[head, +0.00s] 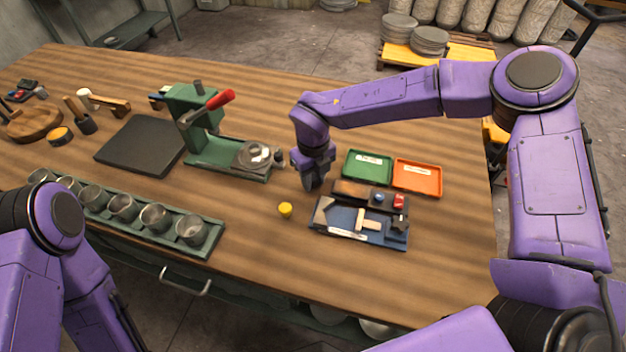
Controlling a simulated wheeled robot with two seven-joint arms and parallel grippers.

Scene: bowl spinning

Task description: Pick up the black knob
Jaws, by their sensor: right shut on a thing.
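My right gripper (314,178) points down over the table between the green machine (207,125) and the small trays. It is shut on a small dark thing that looks to be the black knob. The dark fingers hide most of it, so its outline is unclear, and I cannot tell whether it is clear of the tabletop. The green machine has a red-handled lever and a round metal part on its base. My left arm shows at the lower left, but its gripper is out of view.
A green tray (367,168) and an orange tray (418,177) lie right of the gripper. A blue tool tray (330,238) and a yellow piece (285,210) are nearer. A green rack (214,236) of several metal cups lines the front left. The right of the wooden table (455,240) is clear.

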